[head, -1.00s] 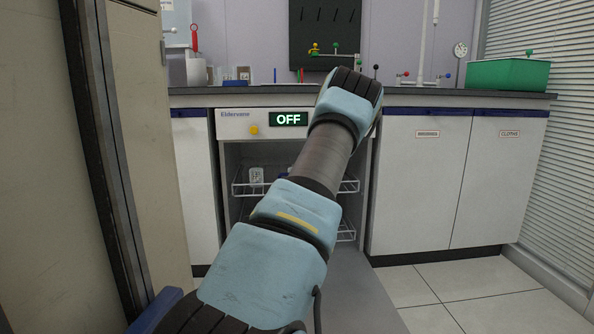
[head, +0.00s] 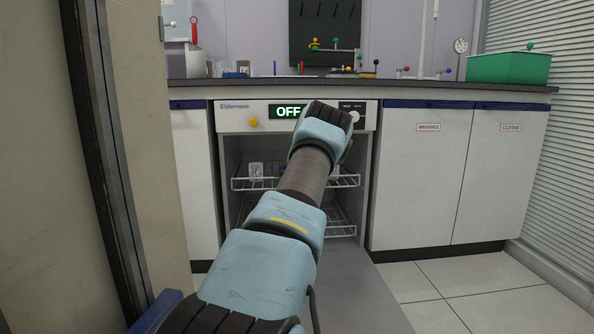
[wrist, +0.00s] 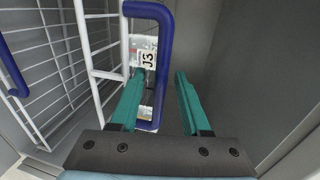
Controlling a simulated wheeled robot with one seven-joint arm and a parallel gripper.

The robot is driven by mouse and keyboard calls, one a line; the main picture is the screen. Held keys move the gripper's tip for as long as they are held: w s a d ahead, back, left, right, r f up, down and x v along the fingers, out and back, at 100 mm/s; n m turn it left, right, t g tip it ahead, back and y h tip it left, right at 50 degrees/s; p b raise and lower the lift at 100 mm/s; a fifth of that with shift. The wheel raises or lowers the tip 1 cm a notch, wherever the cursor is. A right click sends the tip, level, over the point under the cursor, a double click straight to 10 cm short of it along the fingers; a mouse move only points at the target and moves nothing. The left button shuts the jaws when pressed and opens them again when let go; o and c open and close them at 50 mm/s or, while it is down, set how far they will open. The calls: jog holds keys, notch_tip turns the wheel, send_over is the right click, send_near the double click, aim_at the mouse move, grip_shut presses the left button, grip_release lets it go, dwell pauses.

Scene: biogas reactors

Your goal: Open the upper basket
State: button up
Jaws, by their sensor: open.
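The upper basket (head: 243,184) is a white wire rack inside the open washer (head: 228,150). Its middle is hidden behind my arm in the head view. In the wrist view, the white basket wires (wrist: 92,45) show at the left, with a blue loop handle (wrist: 164,45) beside them. My gripper (wrist: 160,78) is open, with two teal fingers. The handle's long bar appears between the fingers, nearer the left one; whether it touches is unclear. The head view hides my gripper behind my arm.
A lower wire basket (head: 342,222) sits below, and a second blue handle (wrist: 12,68) shows at the wrist view's left edge. The washer door (head: 375,290) lies folded down in front. The display (head: 287,111) reads OFF. Closed cabinets (head: 420,185) stand at the right.

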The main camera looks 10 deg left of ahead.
jog(key=shift+c, duration=0.4)
grip_shut()
dwell(0.9)
